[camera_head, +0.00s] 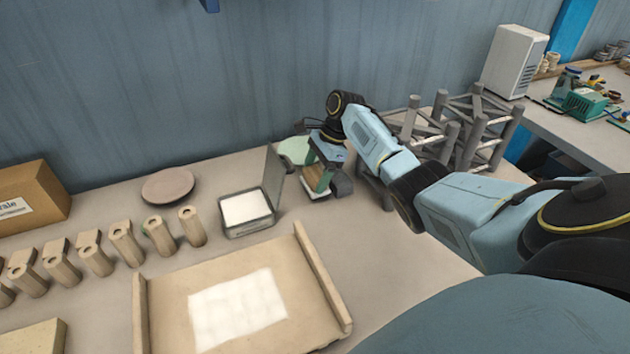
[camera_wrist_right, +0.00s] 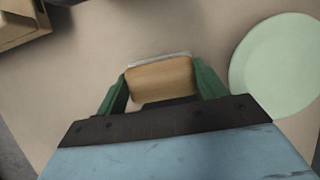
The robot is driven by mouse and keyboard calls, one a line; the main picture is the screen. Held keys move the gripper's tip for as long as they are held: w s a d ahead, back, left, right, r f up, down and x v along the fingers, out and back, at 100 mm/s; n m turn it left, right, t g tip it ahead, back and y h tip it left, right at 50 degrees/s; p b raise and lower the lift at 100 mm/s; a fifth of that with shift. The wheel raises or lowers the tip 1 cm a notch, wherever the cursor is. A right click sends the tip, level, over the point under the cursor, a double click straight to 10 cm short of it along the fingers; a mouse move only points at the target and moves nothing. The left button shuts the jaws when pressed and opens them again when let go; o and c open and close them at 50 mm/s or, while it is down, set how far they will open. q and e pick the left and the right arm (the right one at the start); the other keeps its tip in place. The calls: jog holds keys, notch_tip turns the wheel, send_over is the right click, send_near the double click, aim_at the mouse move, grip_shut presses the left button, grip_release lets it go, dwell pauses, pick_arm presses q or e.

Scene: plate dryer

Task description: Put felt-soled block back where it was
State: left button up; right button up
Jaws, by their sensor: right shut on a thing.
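The felt-soled block (camera_wrist_right: 160,78) is a small wooden block with a pale grey edge along its far side in the right wrist view. My right gripper (camera_wrist_right: 160,72) is shut on it, with one green finger at each side. In the head view the gripper (camera_head: 317,178) points down at the back of the table, and the block (camera_head: 312,173) shows partly between the fingers. I cannot tell whether the block touches the table. My left gripper is not in view.
A pale green plate (camera_head: 294,150) lies close beside the gripper. A grey rack (camera_head: 465,130) stands right of it. A box of white material (camera_head: 228,229) with a raised clear lid is to the left.

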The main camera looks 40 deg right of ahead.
jog(key=shift+f, duration=1.25)
jog(key=o, duration=1.3)
pick_arm(q)
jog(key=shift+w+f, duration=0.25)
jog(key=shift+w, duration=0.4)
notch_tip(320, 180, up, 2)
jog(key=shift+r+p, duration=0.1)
jog(key=shift+p, duration=0.85)
pick_arm(e)
jog(key=v, duration=1.2)
